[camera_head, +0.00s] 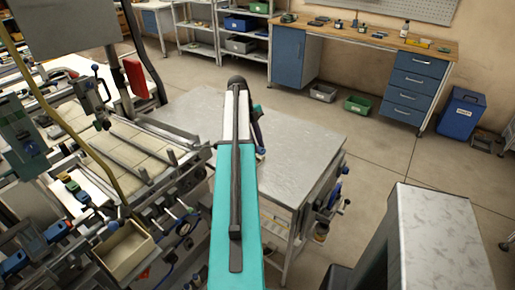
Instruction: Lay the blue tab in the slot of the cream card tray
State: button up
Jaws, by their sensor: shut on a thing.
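My teal arm reaches away from me over the grey metal table. My gripper (261,153) shows only as a small part at the right side of the arm, low over the tabletop. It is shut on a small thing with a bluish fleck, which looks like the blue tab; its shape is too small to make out. The arm hides the rest of the gripper and part of the table. I cannot surely pick out the cream card tray or its slot; the arm may hide it.
The grey table (305,150) is bare right of the arm. A machine with rails and a cream open box (122,248) crowds the left. A pale stone-topped cabinet (440,235) stands at the lower right. A workbench with blue drawers (412,85) stands behind, across open floor.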

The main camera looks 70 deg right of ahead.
dwell(0.3)
jog(key=shift+f+p, duration=0.85)
jog(key=shift+f, duration=0.95)
jog(key=shift+f+b, duration=0.4)
jog(key=shift+f, duration=0.2)
jog(key=o, duration=1)
jog(key=shift+a, duration=0.1)
